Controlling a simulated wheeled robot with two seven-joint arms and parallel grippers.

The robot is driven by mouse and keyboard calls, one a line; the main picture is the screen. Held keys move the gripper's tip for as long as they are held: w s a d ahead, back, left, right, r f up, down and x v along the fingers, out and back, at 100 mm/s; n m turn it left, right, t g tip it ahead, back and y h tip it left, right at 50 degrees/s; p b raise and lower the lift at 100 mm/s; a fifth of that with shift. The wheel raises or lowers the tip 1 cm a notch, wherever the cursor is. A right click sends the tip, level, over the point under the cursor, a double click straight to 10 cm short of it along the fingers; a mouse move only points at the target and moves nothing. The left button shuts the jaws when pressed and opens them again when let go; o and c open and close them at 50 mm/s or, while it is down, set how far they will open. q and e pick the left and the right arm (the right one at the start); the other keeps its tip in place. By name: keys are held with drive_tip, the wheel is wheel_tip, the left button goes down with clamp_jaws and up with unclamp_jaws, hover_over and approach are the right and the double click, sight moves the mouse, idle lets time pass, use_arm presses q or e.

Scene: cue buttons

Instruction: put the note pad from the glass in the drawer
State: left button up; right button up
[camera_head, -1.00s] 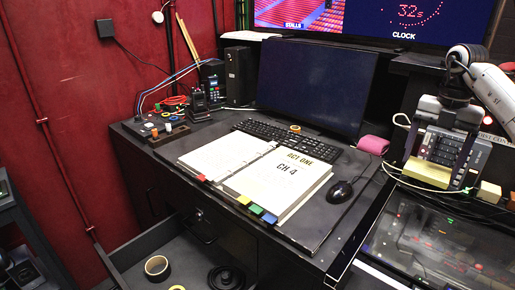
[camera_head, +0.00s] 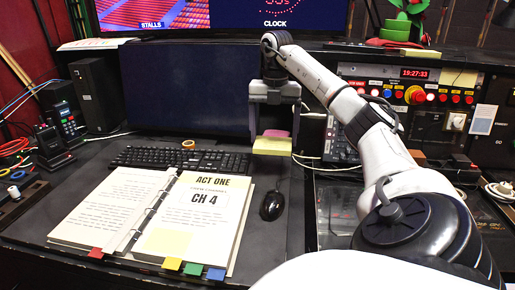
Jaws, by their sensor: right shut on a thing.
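My right gripper (camera_head: 272,128) hangs over the desk in front of the monitor, its fingers pointing down. It is shut on the yellow note pad (camera_head: 272,147), which hangs flat below the fingers, right of the keyboard. The glass (camera_head: 336,212) is a dark panel at the right, partly hidden behind my right arm; the pad is off to its left. The drawer is not in view. My left gripper is not in view.
An open binder (camera_head: 190,215) with coloured tabs lies on the desk, with a black mouse (camera_head: 272,205) at its right. A keyboard (camera_head: 180,158) and a monitor (camera_head: 187,90) stand behind. A pink object (camera_head: 276,133) shows behind the pad. A button console (camera_head: 415,95) is at the right.

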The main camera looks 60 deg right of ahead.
sight(273, 140)
wheel_tip(273, 140, down, 3)
drive_tip(key=shift+f+b, duration=0.1)
drive_tip(key=shift+b, duration=0.25)
wheel_tip(273, 140, down, 4)
drive_tip(key=shift+f+b, duration=0.1)
drive_tip(key=shift+b, duration=0.8)
drive_tip(key=shift+w, duration=0.1)
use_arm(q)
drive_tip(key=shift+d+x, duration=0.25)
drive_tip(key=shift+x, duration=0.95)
use_arm(e)
drive_tip(key=shift+f, duration=0.15)
drive_tip(key=o, duration=0.8)
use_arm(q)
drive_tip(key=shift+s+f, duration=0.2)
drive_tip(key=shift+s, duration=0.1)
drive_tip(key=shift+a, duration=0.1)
